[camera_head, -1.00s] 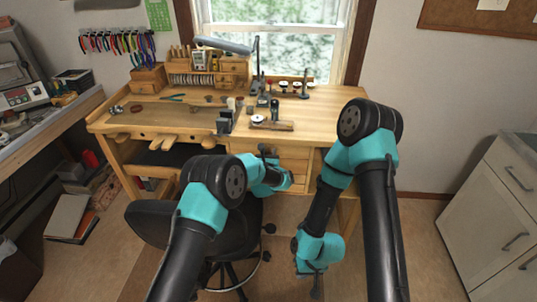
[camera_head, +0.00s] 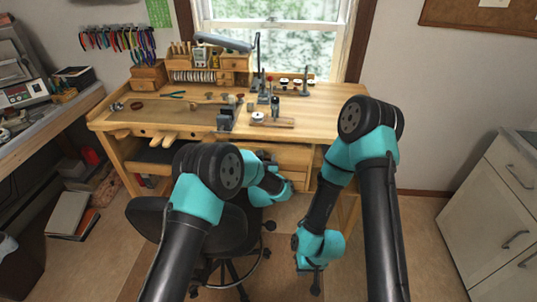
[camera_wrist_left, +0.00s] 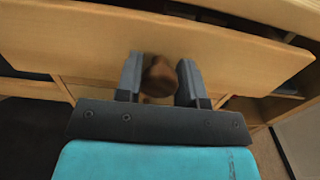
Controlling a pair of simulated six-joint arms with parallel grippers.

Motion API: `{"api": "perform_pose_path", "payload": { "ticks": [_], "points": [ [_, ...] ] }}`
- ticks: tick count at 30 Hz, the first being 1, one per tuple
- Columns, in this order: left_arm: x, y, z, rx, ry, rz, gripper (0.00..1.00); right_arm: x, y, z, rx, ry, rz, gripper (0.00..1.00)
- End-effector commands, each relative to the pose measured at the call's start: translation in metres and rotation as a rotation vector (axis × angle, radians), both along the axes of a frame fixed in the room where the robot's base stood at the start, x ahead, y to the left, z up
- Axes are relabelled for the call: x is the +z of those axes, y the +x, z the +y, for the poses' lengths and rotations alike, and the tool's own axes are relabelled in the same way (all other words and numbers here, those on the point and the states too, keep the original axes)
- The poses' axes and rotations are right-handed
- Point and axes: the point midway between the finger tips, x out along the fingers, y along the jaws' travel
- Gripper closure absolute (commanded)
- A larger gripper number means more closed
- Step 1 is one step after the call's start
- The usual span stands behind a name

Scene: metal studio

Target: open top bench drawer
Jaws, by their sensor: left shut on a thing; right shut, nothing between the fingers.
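The top bench drawer (camera_head: 294,157) is under the right part of the wooden workbench (camera_head: 330,108). Its pale wooden front (camera_wrist_left: 235,55) fills the upper part of the left wrist view, with a dark gap behind its top edge. It stands partly pulled out. My left gripper (camera_wrist_left: 160,75) is shut on the drawer's round brown knob (camera_wrist_left: 160,78), one finger on each side. In the head view my left gripper (camera_head: 266,158) is at the drawer front, partly hidden by my arm. My right gripper (camera_head: 316,284) is shut and empty, low and away from the bench.
A black stool (camera_head: 225,235) stands close below my left arm. More drawers (camera_head: 296,178) sit under the top one. Tools and a lamp (camera_head: 225,43) stand on the bench. A white cabinet (camera_head: 490,215) is at the right. The floor right of my right arm is open.

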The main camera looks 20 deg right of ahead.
Motion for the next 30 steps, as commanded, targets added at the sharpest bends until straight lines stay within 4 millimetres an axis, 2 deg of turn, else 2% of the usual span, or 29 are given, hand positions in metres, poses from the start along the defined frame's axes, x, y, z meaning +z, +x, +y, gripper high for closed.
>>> {"api": "perform_pose_path", "payload": {
  "ticks": [9,15,21,30],
  "points": [
    [0.000,-0.060,0.023,-0.002,0.002,0.002,1.00,0.000,0.000,0.000,0.000,0.000,0.000,1.00],
    [0.000,-0.090,0.035,-0.002,0.000,0.001,1.00,0.000,0.000,0.000,0.000,0.000,0.000,1.00],
    [0.000,-0.105,0.041,0.000,0.000,0.000,1.00,0.000,0.000,0.000,0.000,0.000,0.000,1.00],
    [0.000,-0.107,0.042,0.001,0.000,0.000,1.00,0.000,0.000,0.000,0.000,0.000,0.000,1.00]
  ]
}}
